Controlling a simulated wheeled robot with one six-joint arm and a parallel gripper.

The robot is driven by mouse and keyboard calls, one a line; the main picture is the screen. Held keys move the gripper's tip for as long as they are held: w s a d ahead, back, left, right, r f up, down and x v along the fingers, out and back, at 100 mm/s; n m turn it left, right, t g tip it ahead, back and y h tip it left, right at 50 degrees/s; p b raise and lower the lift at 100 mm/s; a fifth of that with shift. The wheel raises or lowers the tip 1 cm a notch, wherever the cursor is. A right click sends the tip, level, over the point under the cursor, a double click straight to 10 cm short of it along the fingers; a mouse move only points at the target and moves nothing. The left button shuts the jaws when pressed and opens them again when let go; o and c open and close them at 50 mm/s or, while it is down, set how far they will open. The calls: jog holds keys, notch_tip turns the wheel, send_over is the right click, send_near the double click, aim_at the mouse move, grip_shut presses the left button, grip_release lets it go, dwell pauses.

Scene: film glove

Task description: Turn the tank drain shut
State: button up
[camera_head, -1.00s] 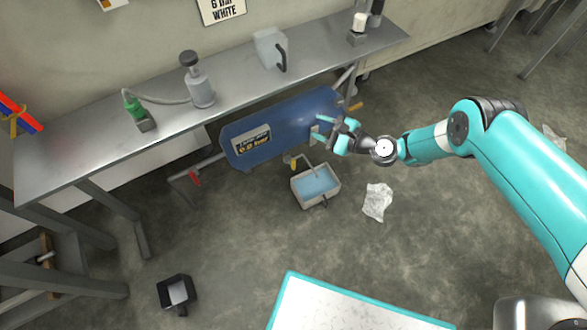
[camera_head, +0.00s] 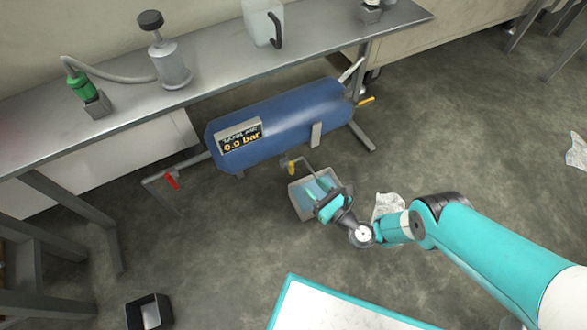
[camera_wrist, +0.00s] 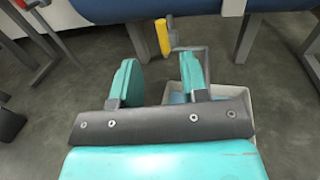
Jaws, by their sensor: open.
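The blue tank (camera_head: 280,120) lies under the bench, with a sign (camera_head: 240,136) reading 0.0 bar. Below it is the drain with a yellow lever (camera_head: 291,167); its grey pipe bends towards a tray (camera_head: 297,199) of bluish liquid. In the wrist view the yellow lever (camera_wrist: 163,37) stands nearly upright, beyond and between my fingers, apart from them. My gripper (camera_head: 325,196) is open and empty, in front of the tray and hiding part of it. In the wrist view my gripper (camera_wrist: 159,68) has both turquoise fingers spread, with the tray (camera_wrist: 232,92) behind the right one.
A red-handled valve (camera_head: 172,183) is on the pipe left of the tank, and an orange handle (camera_head: 366,100) at its right end. The bench (camera_head: 230,75) overhangs the tank. Crumpled paper (camera_head: 387,205) lies beside my arm.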

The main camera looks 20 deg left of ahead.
aim_at(291, 162)
jog(key=b+x, duration=0.3)
jog(key=b, duration=0.3)
jog(key=b+x, duration=0.3)
jog(key=b, duration=0.3)
jog(key=b+x, duration=0.4)
jog(key=b, duration=0.2)
jog(key=shift+a+f, duration=0.1)
jog(key=shift+f, duration=0.25)
jog(key=shift+w+a+r+b, duration=0.2)
jog(key=shift+a+b, duration=0.15)
jog(key=shift+b, duration=0.3)
jog(key=shift+r, duration=0.1)
jog(key=shift+c, duration=0.5)
